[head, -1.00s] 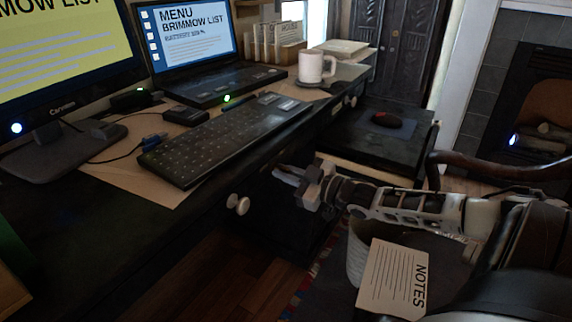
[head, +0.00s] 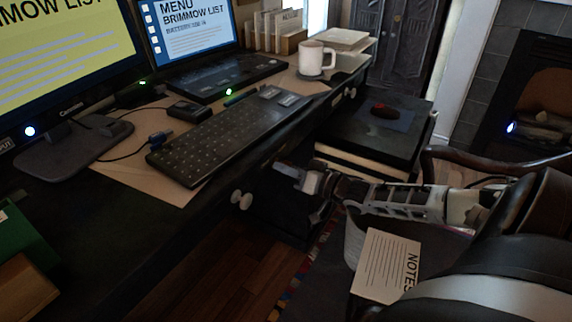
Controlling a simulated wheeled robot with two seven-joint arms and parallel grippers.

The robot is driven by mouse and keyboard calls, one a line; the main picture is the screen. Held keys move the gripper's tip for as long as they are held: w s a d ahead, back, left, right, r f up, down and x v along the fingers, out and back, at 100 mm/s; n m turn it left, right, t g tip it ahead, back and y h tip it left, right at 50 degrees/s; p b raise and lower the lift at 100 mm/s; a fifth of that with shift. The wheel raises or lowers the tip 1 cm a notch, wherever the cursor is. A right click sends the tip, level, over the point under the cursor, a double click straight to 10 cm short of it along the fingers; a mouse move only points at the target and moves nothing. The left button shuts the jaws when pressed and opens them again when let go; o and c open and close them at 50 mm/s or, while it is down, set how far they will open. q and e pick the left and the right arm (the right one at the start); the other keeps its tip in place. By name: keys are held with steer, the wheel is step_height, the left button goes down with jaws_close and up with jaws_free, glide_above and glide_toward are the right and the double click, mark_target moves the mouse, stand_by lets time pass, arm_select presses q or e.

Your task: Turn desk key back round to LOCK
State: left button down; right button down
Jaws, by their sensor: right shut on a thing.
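My right gripper (head: 283,169) reaches in from the right to the dark front of the desk (head: 190,220), just under the desktop edge. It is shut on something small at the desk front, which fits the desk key. The key itself is hidden by the fingers and the dark, so I cannot tell which way it is turned. No LOCK mark can be read. My left gripper is not in view.
A keyboard (head: 225,135), laptop (head: 205,60) and white mug (head: 314,60) stand on the desk.

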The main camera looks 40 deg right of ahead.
steer(key=shift+m, duration=0.6)
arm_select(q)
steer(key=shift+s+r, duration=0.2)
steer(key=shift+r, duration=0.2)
arm_select(e)
steer(key=shift+m, duration=0.3)
steer(key=shift+f, duration=0.1)
steer(key=c, duration=1.6)
jaws_free()
steer(key=shift+o, duration=0.2)
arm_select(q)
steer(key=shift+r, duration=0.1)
